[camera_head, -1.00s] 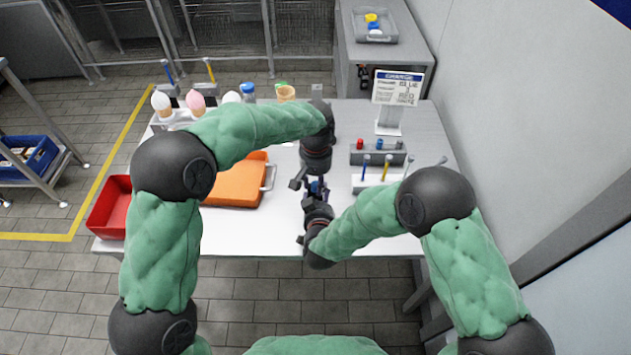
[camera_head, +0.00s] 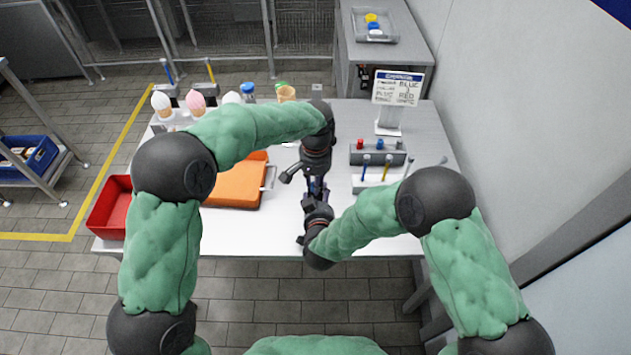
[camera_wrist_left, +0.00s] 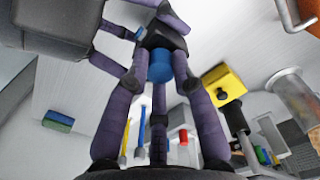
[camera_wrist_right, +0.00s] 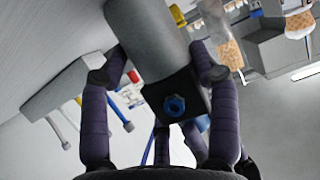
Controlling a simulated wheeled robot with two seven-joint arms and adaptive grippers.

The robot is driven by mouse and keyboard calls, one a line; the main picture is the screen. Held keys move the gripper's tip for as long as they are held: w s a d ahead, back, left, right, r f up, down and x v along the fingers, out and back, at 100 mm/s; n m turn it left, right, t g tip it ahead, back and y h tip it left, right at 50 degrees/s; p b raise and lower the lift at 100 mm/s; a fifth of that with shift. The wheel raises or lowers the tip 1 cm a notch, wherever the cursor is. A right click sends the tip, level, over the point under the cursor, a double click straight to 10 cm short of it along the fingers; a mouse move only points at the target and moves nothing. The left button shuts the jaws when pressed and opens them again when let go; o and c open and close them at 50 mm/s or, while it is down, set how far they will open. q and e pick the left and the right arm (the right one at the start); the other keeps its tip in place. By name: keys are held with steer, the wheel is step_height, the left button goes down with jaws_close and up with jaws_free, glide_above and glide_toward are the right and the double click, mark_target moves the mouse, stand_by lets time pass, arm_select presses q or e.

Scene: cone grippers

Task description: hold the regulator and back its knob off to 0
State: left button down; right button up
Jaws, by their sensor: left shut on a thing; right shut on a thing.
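The regulator has a black body with a blue port ring (camera_wrist_right: 174,105) and a grey cylinder (camera_wrist_right: 148,35) attached. Its blue knob (camera_wrist_left: 160,68) shows in the left wrist view. My left gripper (camera_head: 317,182) comes down from above in the head view, its purple fingers closed around the knob. My right gripper (camera_head: 315,196) is just below it, its fingers shut on the regulator's body, one on each side in the right wrist view. In the head view the regulator is mostly hidden between the two grippers. No scale or pointer on the knob is readable.
An orange case (camera_head: 235,188) and a red bin (camera_head: 108,210) are at the left. Ice-cream-like cones (camera_head: 196,101) stand at the back left. A sign (camera_head: 398,88), a grey block with coloured knobs (camera_head: 378,156) and a white rack (camera_head: 375,185) are right. The white table front is clear.

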arm_select(q)
steer(key=shift+m, duration=1.1)
steer(key=c, duration=1.3)
jaws_free()
steer(key=shift+r, duration=0.15)
step_height(320, 180, up, 12)
